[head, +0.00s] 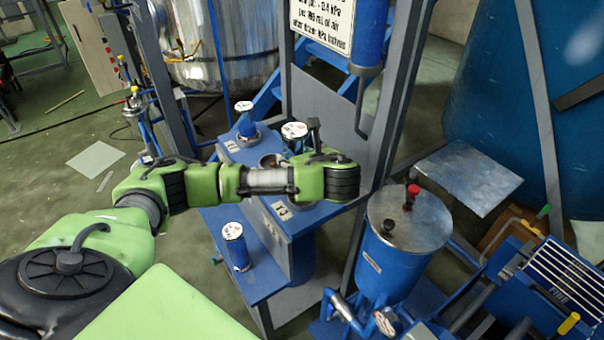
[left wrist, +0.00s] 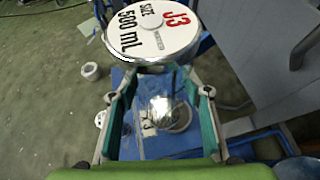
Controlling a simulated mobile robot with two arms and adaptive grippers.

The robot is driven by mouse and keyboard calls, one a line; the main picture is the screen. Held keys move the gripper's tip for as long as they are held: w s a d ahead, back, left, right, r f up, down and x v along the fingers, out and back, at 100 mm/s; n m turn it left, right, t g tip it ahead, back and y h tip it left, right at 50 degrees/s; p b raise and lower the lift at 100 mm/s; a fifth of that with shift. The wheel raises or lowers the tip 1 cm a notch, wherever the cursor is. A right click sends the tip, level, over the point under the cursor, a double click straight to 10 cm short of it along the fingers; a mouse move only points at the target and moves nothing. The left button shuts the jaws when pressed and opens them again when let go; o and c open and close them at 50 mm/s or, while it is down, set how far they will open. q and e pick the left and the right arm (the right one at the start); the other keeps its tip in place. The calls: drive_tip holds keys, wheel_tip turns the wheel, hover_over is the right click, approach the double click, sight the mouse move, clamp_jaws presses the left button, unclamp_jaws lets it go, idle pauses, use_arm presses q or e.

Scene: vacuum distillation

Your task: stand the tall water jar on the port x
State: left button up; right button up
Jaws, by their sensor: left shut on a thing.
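My left gripper (head: 305,142) is mostly hidden behind its own wrist in the head view. In the left wrist view the left gripper (left wrist: 155,75) has its two fingers closed on a jar with a round white lid (left wrist: 152,30) marked J3, 500 mL. The lid of this held jar (head: 294,130) also shows in the head view, above the blue stand (head: 262,285). A label that seems to read X3 (head: 281,210) is on the stand top, beside a round port (left wrist: 180,118) under the gripper. I cannot tell the jar's exact gap to a port. My right gripper is out of view.
A blue jar with a white lid (head: 235,250) stands on the lower front shelf. Another white-lidded jar (head: 246,124) stands at the stand's back left. An open grey port ring (head: 272,160) lies beside my wrist. A lidded blue vessel (head: 395,255) stands close at right.

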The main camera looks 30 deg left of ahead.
use_arm(q)
drive_tip(key=w+f, duration=0.2)
drive_tip(key=shift+w+f, duration=0.25)
drive_tip(key=shift+f, duration=0.1)
wheel_tip(320, 180, down, 4)
drive_tip(key=shift+w+r+p, duration=0.15)
drive_tip(key=shift+r+p, duration=0.1)
drive_tip(key=shift+p, duration=0.55)
drive_tip(key=o, duration=1.3)
drive_tip(key=shift+f, duration=0.15)
